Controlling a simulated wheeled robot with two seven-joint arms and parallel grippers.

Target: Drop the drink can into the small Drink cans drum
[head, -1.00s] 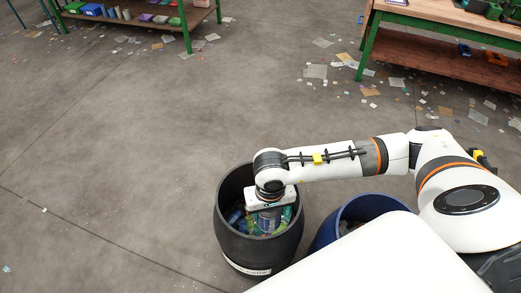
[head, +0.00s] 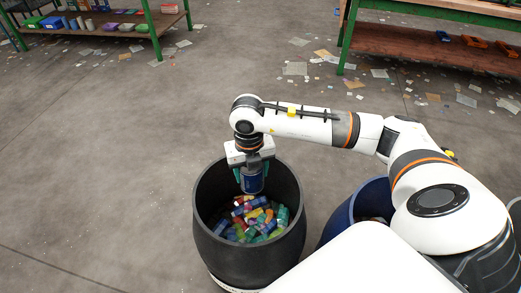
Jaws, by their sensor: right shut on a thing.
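The gripper points down over the far part of the mouth of a black drum (head: 208,248). Several colourful cans (head: 258,218) lie inside this drum, below the held can and apart from it. The drum's label is barely visible at its lower edge, so I cannot read it. My left gripper is not in the head view.
A blue drum (head: 338,222) stands to the right of the black drum, partly hidden by my body. Green-framed shelves (head: 95,25) and a workbench (head: 420,35) stand at the back. Paper scraps litter the floor (head: 110,150) near them; the left floor is mostly clear.

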